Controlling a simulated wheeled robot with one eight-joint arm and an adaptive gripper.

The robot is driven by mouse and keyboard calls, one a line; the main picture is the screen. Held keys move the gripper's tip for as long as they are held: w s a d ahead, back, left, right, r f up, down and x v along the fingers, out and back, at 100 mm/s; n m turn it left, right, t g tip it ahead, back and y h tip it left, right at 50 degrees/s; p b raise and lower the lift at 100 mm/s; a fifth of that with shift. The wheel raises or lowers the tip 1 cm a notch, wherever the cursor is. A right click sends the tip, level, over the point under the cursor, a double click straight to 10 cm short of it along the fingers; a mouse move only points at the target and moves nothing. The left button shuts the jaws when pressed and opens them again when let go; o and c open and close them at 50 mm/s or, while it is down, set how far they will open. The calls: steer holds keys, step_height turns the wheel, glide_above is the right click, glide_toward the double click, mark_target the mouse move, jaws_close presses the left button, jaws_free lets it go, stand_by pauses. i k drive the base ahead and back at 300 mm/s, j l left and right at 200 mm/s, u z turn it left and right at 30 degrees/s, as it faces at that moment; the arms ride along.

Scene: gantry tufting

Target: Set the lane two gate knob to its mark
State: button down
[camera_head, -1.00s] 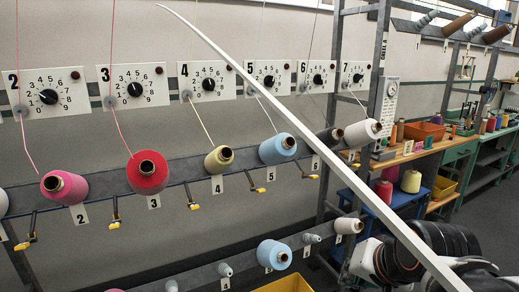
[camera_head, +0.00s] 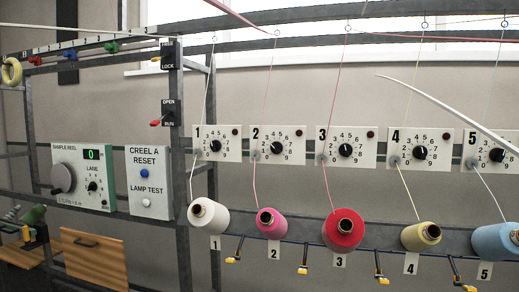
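The lane two gate knob (camera_head: 277,147) is a small black dial knob on the white plate (camera_head: 262,157) labelled 2. Numbers ring it, and a dark red round spot sits at the plate's upper right. The knob's exact pointer setting is too small to read. A pink yarn runs down past a grey disc at the plate's left edge to the pink cone (camera_head: 271,222) above the number 2 tag. My gripper is not in view, and nothing touches the knob.
Similar dial plates 1 (camera_head: 217,143), 3 (camera_head: 346,146), 4 (camera_head: 420,148) and 5 flank it in a row. Cones stand on the rail below. A sample reel panel (camera_head: 85,178) and creel reset panel (camera_head: 149,182) are at left. A pale curved strip (camera_head: 450,112) crosses the right.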

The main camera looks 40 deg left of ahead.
mark_target(277, 148)
steer(key=u, duration=1.45)
